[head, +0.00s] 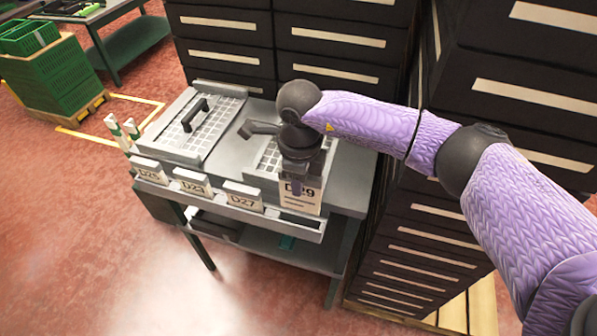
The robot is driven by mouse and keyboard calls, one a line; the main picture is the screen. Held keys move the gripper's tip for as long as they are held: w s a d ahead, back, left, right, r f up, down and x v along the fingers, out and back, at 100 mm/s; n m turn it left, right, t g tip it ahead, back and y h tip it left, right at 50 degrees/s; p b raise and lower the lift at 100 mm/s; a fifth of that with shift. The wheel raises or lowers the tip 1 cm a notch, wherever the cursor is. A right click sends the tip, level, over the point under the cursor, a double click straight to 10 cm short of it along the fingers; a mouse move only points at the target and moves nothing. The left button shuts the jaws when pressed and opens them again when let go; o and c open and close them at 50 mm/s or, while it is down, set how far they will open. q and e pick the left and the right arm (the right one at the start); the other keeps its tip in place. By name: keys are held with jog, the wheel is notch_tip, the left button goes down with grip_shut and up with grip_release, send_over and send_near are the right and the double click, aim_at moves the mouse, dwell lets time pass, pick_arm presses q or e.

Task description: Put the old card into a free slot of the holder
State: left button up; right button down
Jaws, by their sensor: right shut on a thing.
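My right gripper (297,186) is shut on a white card (303,204) that reads D29. It holds the card upright at the right end of the holder (270,225), a grey rail along the table's front edge. The card's lower edge is close above a dark empty slot (300,220); I cannot tell whether they touch. Other cards stand in the holder to the left: one that seems to read D26 (147,174), one that seems to read D25 (193,187), and D27 (243,200). The gripper covers part of the held card's top. My left gripper is not in view.
The grey table (232,130) carries a tray with a mesh cover and black handle (195,115), and a second mesh tray behind my gripper. Green-and-white bottles (122,130) stand at its left corner. Dark drawer cabinets (225,50) close off the back and right.

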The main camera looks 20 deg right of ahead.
aim_at(299, 208)
notch_tip(299, 208, down, 7)
jog(key=b, duration=0.4)
jog(key=shift+b, duration=0.4)
jog(key=shift+f+b, duration=0.3)
jog(key=shift+f, duration=0.15)
jog(key=shift+f+b, duration=0.35)
jog(key=shift+f, duration=0.1)
jog(key=shift+c, duration=2.2)
grip_release()
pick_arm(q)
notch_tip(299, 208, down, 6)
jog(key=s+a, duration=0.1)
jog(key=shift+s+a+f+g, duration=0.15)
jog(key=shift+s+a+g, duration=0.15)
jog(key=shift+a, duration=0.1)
pick_arm(e)
jog(key=shift+r, duration=0.35)
notch_tip(299, 208, up, 9)
jog(key=shift+r+p, duration=0.15)
jog(key=shift+p, duration=1.1)
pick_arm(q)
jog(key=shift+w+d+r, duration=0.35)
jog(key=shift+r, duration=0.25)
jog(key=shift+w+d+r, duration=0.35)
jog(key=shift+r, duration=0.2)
